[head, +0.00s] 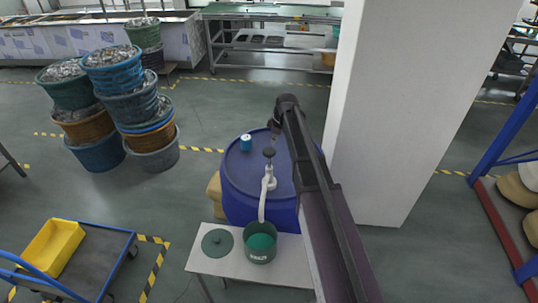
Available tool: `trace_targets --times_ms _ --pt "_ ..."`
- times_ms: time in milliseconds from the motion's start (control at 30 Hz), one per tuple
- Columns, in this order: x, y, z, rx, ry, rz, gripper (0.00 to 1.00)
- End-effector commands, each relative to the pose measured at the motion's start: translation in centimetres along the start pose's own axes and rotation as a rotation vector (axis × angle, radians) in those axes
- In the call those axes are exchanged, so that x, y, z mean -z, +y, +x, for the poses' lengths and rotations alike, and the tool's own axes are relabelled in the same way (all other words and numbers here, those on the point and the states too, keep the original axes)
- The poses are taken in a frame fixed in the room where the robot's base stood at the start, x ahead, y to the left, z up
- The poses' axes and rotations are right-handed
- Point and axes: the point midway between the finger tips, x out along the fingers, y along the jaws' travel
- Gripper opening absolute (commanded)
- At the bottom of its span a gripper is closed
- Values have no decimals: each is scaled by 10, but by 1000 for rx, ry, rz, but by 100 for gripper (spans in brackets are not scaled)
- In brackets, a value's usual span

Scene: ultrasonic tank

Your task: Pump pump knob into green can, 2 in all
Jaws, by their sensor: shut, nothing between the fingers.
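The pump knob (269,152) is a dark disc on top of a white pump (268,183). The pump stands upright on the lid of a large blue drum (236,180). The pump's pale spout (262,208) reaches down over the open green can (259,256), which shows green inside and stands on a small white table (285,280). My gripper (274,136) is shut and empty, just above and behind the knob in the picture. It is small and partly hidden by my arm, so I cannot tell whether it touches the knob.
A round dark green lid (217,242) lies on the table left of the can. A small blue cap (246,142) is on the drum. A white pillar (385,120) stands close on the right. Stacked baskets (135,100) and a blue cart (95,265) are at left.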

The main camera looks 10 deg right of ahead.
Motion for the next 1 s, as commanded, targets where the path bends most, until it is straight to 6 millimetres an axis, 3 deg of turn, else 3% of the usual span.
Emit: trace_targets --times_ms 100,400,1000 --pt "-1 0 15 0 0 0 0" --pt "-1 1 33 0 0 0 0" --pt "-1 1 38 0 0 1 0"
